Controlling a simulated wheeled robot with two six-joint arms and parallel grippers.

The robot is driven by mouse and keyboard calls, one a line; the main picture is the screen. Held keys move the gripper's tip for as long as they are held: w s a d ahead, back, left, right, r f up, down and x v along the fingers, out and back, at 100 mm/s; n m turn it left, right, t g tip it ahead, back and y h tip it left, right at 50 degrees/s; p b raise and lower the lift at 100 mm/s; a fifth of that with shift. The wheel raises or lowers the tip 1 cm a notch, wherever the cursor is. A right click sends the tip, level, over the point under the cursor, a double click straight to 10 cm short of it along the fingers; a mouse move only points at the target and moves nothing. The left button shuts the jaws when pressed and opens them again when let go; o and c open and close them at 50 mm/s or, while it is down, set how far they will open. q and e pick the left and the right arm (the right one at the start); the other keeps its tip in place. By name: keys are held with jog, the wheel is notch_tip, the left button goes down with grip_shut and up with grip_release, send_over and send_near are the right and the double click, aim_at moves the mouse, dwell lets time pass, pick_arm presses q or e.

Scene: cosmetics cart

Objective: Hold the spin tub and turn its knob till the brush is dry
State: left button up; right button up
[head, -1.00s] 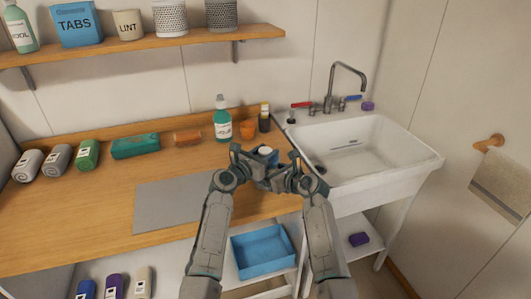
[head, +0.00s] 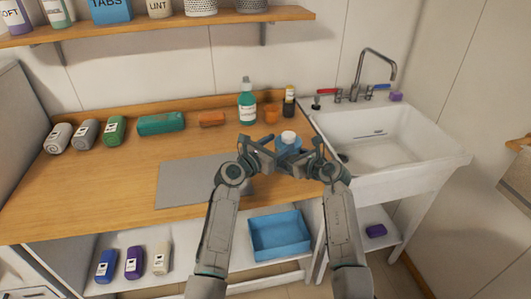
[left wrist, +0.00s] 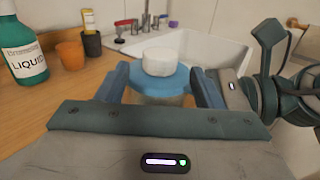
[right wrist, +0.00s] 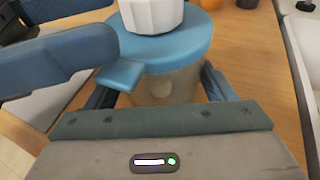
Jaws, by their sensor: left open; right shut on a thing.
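The spin tub (head: 287,149) has a blue lid, a clear body and a white knob (head: 288,137) on top. It is upright over the counter's right part; its base is hidden. In the right wrist view my right gripper (right wrist: 160,90) is shut on the clear body (right wrist: 172,84), below the lid. My left gripper (head: 262,152) is open. In the left wrist view its fingers stand left and right of the lid (left wrist: 160,84), with the knob (left wrist: 158,62) between and above them. The brush cannot be made out.
The sink (head: 385,150) is to the right. A grey mat (head: 190,183) lies left; a blue tray (head: 279,236) sits on the lower shelf.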

aim_at(288, 134)
pick_arm(q)
jog(key=v, duration=0.6)
jog(key=shift+s, duration=0.2)
jog(key=shift+a, duration=0.1)
jog(key=w+a+m+g+h, duration=0.3)
jog(key=w+m+g+h, duration=0.1)
jog(key=g+h, duration=0.1)
jog(key=x, duration=1.1)
jog(key=shift+d, duration=0.3)
jog(key=shift+c, duration=0.4)
